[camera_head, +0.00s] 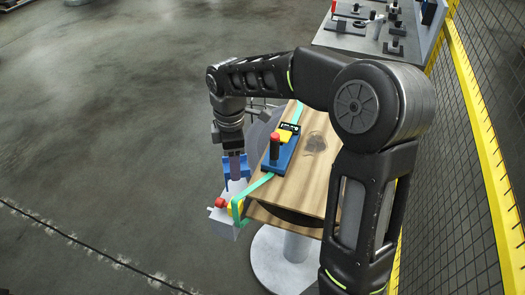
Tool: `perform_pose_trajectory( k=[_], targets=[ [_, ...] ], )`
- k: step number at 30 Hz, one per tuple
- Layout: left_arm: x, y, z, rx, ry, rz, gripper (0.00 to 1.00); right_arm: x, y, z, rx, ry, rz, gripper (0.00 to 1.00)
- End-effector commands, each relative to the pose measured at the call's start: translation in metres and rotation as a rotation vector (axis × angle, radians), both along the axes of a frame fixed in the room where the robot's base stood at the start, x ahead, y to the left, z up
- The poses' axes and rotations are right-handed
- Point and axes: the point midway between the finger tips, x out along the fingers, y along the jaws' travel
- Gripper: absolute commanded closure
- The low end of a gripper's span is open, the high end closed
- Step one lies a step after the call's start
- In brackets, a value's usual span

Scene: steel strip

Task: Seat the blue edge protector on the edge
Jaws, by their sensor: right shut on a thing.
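My right gripper (236,168) reaches down at the left end of a wooden board (306,177). It is shut on the blue edge protector (243,164), which shows as blue pieces around the fingers. The protector is beside the board's left edge; I cannot tell whether it touches it. A teal strip (260,184) runs along the board's top and bends down at its left end. My left gripper is not in view.
A blue tool with a black and red handle (275,147) sits on the board over the strip. A grey block with a red knob (220,203) is below the gripper. A yellow-framed mesh fence (484,140) stands right; a grey bench (350,37) is behind. Open floor lies left.

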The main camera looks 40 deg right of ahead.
Motion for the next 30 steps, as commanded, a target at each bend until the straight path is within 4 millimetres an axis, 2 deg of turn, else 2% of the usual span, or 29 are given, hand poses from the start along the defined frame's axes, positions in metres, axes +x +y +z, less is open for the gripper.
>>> perform_pose_trajectory(
  k=[1, 6, 12, 18, 30],
  targets=[
    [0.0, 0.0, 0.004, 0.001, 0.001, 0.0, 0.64, -0.007, -0.009, 0.009, 0.0, -0.006, 0.12, 0.86],
    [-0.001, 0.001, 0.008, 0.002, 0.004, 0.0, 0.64, -0.03, -0.032, 0.026, -0.005, -0.014, 0.568, 0.86],
    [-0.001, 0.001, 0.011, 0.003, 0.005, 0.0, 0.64, -0.049, -0.048, 0.038, -0.016, -0.017, 0.914, 0.86],
    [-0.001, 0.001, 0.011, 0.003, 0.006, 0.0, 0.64, -0.054, -0.052, 0.04, -0.017, -0.015, 1.027, 0.86],
    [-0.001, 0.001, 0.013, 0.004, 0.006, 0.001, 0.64, -0.053, -0.053, 0.041, -0.017, -0.015, 1.027, 0.86]
  ],
)
